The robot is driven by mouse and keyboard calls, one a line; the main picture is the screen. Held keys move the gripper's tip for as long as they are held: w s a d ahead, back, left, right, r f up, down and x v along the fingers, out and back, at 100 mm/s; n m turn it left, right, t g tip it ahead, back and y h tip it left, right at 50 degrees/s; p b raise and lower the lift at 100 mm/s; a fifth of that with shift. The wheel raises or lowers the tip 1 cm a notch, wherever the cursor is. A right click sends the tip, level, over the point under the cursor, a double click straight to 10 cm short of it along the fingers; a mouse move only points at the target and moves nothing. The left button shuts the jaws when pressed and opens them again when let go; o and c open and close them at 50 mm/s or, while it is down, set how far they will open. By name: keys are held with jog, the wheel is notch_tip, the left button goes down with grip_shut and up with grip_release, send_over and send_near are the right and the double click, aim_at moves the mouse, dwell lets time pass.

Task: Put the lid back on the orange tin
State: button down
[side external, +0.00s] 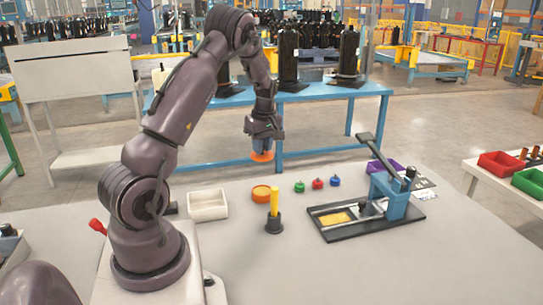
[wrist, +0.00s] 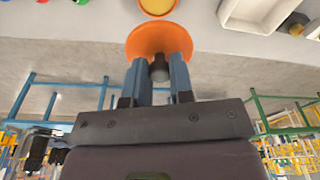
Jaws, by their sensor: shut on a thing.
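The orange lid (side external: 262,157) is a flat disc with a dark knob. My gripper (side external: 264,140) is shut on the lid's knob and holds it in the air, beyond and above the tin in the side view. In the wrist view the lid (wrist: 158,39) shows past my two blue fingers (wrist: 160,68), with the knob between them. The orange tin (side external: 261,193) stands on the grey table with its top open and a yellowish inside. In the wrist view the tin (wrist: 158,6) is partly cut off at the top edge, apart from the lid.
A white bin (side external: 207,205) stands left of the tin. A yellow-handled tool in a dark holder (side external: 274,212) stands just in front of it. Green, red and blue knobbed pieces (side external: 318,184) lie to its right. A blue lever press (side external: 390,195) and a purple bin (side external: 384,165) stand farther right.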

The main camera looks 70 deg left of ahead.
aim_at(262, 159)
jog(key=shift+a+f, duration=0.15)
jog(key=shift+f, duration=5.6)
jog(key=shift+f, duration=0.15)
jog(key=shift+c, duration=2.2)
grip_release()
jog(key=shift+r, duration=3.5)
grip_shut()
